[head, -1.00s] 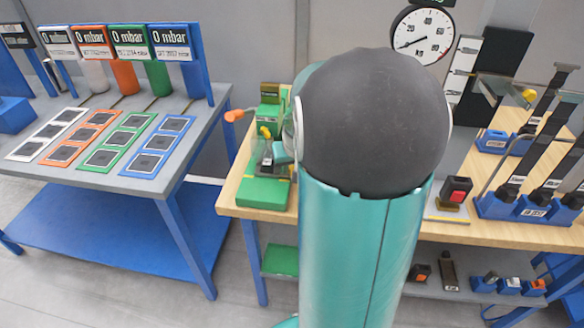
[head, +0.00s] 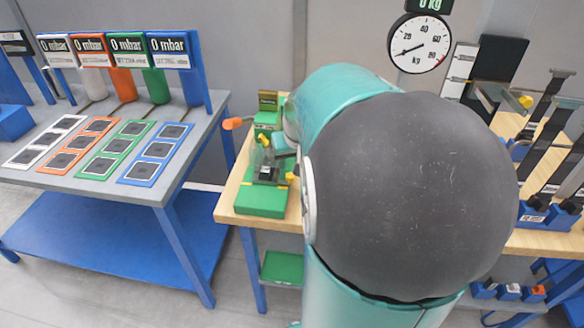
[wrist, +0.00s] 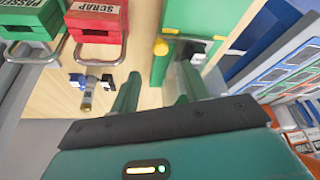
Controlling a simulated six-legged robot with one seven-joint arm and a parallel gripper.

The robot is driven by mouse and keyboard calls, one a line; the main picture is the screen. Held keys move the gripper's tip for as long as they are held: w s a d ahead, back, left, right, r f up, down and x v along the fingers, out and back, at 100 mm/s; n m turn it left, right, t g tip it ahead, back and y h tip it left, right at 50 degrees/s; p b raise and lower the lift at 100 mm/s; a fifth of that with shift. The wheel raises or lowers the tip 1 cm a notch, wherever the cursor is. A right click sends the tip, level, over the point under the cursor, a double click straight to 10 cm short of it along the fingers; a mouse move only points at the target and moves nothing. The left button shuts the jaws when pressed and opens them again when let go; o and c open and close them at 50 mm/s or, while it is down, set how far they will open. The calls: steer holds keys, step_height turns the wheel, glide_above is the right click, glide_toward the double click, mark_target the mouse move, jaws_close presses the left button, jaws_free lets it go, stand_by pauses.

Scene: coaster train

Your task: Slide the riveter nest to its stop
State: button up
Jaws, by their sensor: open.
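The riveter (head: 262,200) stands at the left end of the wooden bench, with a green base, an orange-tipped lever and yellow knobs. The nest (head: 267,172) looks like a small dark block low on that base. How far it is from its stop I cannot tell. In the wrist view the green riveter (wrist: 184,28) is ahead, with a yellow knob (wrist: 160,46) at its side. My gripper (wrist: 158,88) is open and empty, its fingers pointing at the riveter. In the head view the gripper reaches in from the right of the riveter, partly hidden by my arm.
In the wrist view a red SCRAP bin (wrist: 97,20) and a green PASSED bin (wrist: 28,18) lie left, with a small clamp-like part (wrist: 90,85) below. A grey table (head: 190,150) with coloured panels stands left of the bench, across a gap. A dial gauge (head: 419,43) hangs behind.

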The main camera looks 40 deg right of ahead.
steer(key=v, duration=0.6)
steer(key=shift+r, duration=0.25)
steer(key=shift+a, duration=0.15)
